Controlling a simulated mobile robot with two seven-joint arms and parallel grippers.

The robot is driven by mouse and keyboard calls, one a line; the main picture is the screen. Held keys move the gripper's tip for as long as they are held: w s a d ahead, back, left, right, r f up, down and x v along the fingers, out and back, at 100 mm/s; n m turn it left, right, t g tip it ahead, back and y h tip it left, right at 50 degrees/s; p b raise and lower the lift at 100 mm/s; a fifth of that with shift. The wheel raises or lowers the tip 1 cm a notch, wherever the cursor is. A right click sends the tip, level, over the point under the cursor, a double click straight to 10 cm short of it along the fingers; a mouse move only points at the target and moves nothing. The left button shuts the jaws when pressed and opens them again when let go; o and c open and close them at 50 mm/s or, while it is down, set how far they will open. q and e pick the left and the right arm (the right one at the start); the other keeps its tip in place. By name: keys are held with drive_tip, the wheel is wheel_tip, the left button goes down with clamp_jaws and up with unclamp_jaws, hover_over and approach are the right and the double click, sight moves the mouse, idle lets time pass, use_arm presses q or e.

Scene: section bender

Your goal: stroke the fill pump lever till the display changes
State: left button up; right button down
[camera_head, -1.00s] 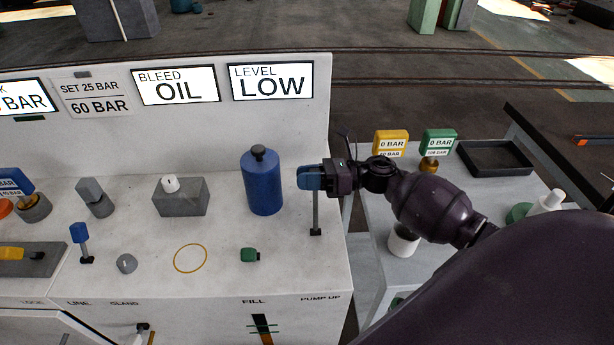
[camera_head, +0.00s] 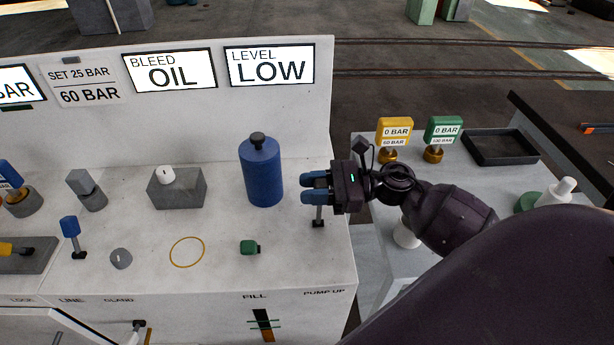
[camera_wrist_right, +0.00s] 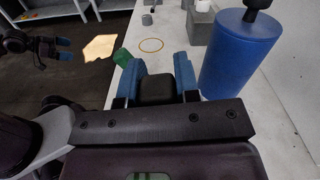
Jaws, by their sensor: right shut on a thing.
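The fill pump lever (camera_head: 318,215) stands at the right end of the white bench; its short post shows below my fingers. My right gripper (camera_head: 315,187) has its blue fingers around the lever's top. In the right wrist view a dark handle (camera_wrist_right: 156,88) sits between the two fingers (camera_wrist_right: 158,78). The display (camera_head: 268,66) on the back panel reads LEVEL LOW. My left gripper (camera_wrist_right: 58,50) shows small at the left of the right wrist view, apart from the lever; its finger gap is unclear.
A blue bottle (camera_head: 261,172) stands just left of my right gripper. A green piece (camera_head: 250,247) and a yellow ring (camera_head: 187,252) lie on the bench. A side table at the right holds yellow (camera_head: 394,132) and green (camera_head: 443,130) gauges and a dark tray (camera_head: 500,147).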

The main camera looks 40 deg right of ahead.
drive_tip(key=s+a+n+b, duration=0.1)
drive_tip(key=s+a+f+n+b, duration=0.1)
drive_tip(key=s+n, duration=0.1)
drive_tip(key=s+a+f+n+b, duration=0.1)
drive_tip(key=shift+s+n, duration=0.35)
drive_tip(key=shift+n, duration=0.05)
idle(0.4)
drive_tip(key=c, duration=0.9)
unclamp_jaws()
drive_tip(key=shift+o, duration=0.3)
drive_tip(key=v, duration=1.1)
drive_tip(key=shift+b, duration=0.3)
